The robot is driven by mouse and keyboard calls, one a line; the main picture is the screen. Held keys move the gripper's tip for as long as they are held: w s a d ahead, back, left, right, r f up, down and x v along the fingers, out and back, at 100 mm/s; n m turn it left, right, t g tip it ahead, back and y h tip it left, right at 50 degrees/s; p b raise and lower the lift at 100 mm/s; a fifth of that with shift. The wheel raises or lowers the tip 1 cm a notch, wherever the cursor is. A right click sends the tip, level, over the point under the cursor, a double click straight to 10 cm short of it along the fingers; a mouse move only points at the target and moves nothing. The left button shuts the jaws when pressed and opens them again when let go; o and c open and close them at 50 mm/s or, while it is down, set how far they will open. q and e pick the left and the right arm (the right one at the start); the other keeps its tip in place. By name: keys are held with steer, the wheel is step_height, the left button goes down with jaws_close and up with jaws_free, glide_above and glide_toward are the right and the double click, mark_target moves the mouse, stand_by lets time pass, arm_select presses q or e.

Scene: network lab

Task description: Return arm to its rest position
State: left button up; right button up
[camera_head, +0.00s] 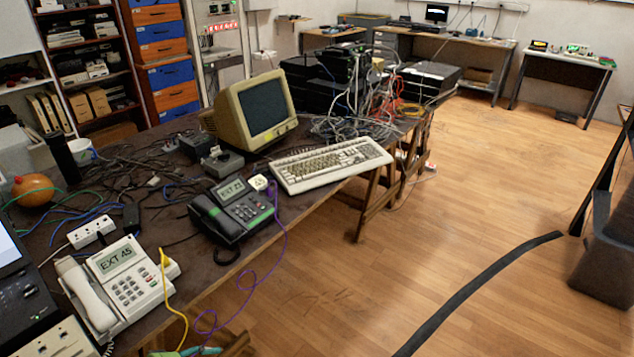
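Neither of my arms nor grippers shows in the head view. A white desk phone (128,279) with "EXT 45" on its screen sits at the near left of the dark table (205,268), its handset (87,293) in its cradle. A yellow cable (180,313) runs from its right side down over the table edge. A black and green phone (234,206) stands farther back, its handset also in place. A purple cable (281,235) hangs from beside it off the front edge. A green and teal item (190,351) is cut off at the bottom edge; I cannot tell what it is.
A beige monitor (254,109), a keyboard (331,164) and tangled cables crowd the table. A black strip (478,290) crosses the wooden floor. A dark grey object (607,255) stands at the right edge. The floor (480,190) between is mostly clear.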

arm_select(q)
steer(key=s+a+f+m+g+y, duration=0.1)
steer(key=s+a+f+y, duration=0.25)
steer(key=s+f, duration=0.55)
steer(key=s+a+f+m+g+y, duration=0.15)
steer(key=s+f+y, duration=0.35)
steer(key=f, duration=0.9)
steer(key=s+d+f+m+g, duration=0.1)
steer(key=s+d+f+m, duration=0.1)
steer(key=s, duration=0.9)
steer(key=s+d+f+m+g, duration=0.1)
steer(key=s+d+f, duration=0.3)
steer(key=s, duration=0.7)
step_height(320, 180, down, 2)
steer(key=shift+s+d+f+m+y, duration=0.15)
steer(key=shift+s+f+m+y, duration=0.15)
steer(key=shift+m, duration=0.25)
arm_select(e)
steer(key=shift+w+d, duration=0.15)
steer(key=shift+d, duration=0.05)
arm_select(q)
steer(key=shift+w+r, duration=0.1)
steer(key=c, duration=0.3)
steer(key=shift+c, duration=0.2)
